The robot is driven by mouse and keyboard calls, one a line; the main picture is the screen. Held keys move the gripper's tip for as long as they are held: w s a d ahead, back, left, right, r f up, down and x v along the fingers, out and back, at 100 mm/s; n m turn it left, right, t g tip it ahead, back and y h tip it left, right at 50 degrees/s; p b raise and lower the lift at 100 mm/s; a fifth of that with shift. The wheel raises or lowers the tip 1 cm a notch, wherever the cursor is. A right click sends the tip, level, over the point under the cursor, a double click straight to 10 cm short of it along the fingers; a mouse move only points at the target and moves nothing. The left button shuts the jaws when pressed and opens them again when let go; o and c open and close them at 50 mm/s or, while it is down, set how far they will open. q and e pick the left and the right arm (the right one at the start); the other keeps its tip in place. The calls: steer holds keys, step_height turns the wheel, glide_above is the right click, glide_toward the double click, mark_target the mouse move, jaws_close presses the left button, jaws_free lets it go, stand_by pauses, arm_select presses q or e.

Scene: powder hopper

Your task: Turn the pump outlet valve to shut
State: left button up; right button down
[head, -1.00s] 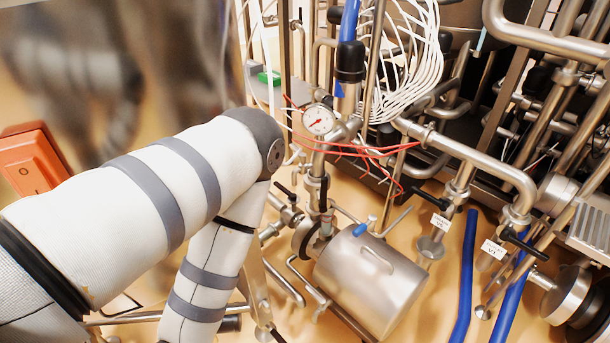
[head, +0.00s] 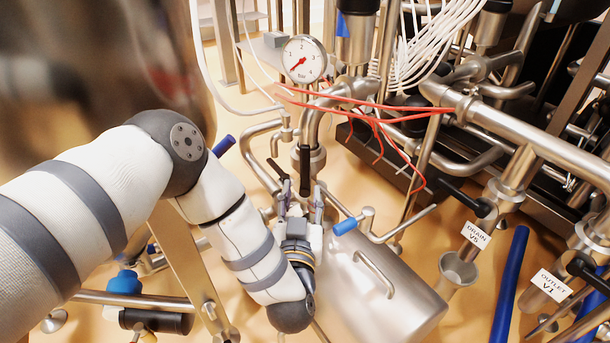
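A black valve lever (head: 305,169) hangs straight down along the vertical steel pipe below the pressure gauge, above the steel pump housing (head: 375,290). I see no label on this valve. My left gripper (head: 301,194) comes up from below, with its two fingers apart, one on each side of the lever's lower end. The fingers look open; whether either touches the lever I cannot tell. The gripper body hides the pipework behind it. My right gripper is not in view.
The pressure gauge (head: 303,59) and red wires (head: 390,107) sit just above the lever. Valves labelled drain V5 (head: 476,235) and outlet V1 (head: 551,285) stand further right.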

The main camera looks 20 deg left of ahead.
mark_target(304, 170)
arm_select(q)
steer(key=b+x, duration=0.2)
steer(key=x, duration=0.7)
steer(key=shift+f, duration=0.15)
steer(key=shift+w+a+b, duration=0.1)
steer(key=shift+w+b, duration=0.25)
steer(key=shift+w, duration=0.1)
jaws_close()
